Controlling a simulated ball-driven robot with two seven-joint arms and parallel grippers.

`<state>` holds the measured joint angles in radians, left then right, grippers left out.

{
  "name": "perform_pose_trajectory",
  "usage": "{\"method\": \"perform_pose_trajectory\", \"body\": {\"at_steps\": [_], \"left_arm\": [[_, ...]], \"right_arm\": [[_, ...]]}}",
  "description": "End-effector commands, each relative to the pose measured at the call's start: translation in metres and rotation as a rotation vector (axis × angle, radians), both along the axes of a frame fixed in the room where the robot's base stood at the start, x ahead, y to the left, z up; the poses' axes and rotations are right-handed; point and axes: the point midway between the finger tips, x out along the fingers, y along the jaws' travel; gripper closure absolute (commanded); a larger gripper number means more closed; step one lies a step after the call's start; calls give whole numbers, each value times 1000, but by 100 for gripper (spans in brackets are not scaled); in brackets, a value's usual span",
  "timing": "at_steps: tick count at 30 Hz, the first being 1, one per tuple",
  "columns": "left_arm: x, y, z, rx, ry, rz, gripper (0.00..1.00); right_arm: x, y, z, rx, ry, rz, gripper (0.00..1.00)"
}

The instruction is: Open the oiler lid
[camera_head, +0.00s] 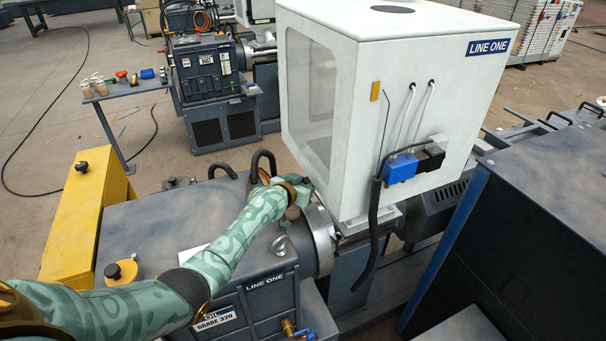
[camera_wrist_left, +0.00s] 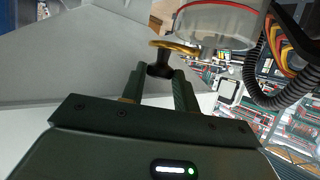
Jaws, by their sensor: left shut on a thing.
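The oiler shows in the left wrist view as a clear cup (camera_wrist_left: 218,22) with a red line around it. A brass lid (camera_wrist_left: 172,47) with a black knob (camera_wrist_left: 160,69) lies at the cup's edge, offset to the left of it in the picture. I cannot tell how far the lid is open. My left gripper (camera_wrist_left: 158,78) has its fingers on either side of the knob and is shut on it. In the head view the left gripper (camera_head: 303,189) is by the lower corner of the white enclosure, and my arm mostly hides the oiler. My right gripper is out of view.
The white LINE ONE enclosure (camera_head: 440,100) stands close behind the gripper. Black hoses (camera_head: 262,163) curve up beside it, and a ribbed hose (camera_wrist_left: 258,85) runs near the cup. A yellow box (camera_head: 85,215) is at the left. A dark cabinet (camera_head: 530,240) is at the right.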

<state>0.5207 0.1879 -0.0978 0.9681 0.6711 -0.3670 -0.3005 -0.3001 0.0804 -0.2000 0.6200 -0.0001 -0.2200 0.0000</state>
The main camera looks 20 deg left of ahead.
Motion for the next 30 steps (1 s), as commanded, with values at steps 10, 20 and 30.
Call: {"method": "perform_pose_trajectory", "body": {"at_steps": [10, 20, 30], "left_arm": [[2, -1, 0, 2, -6, 42, 93], [2, -1, 0, 2, -5, 40, 49], [0, 3, -5, 4, -7, -27, 49]], "right_arm": [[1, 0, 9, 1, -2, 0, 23], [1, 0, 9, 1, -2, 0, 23], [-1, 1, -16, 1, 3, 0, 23]]}}
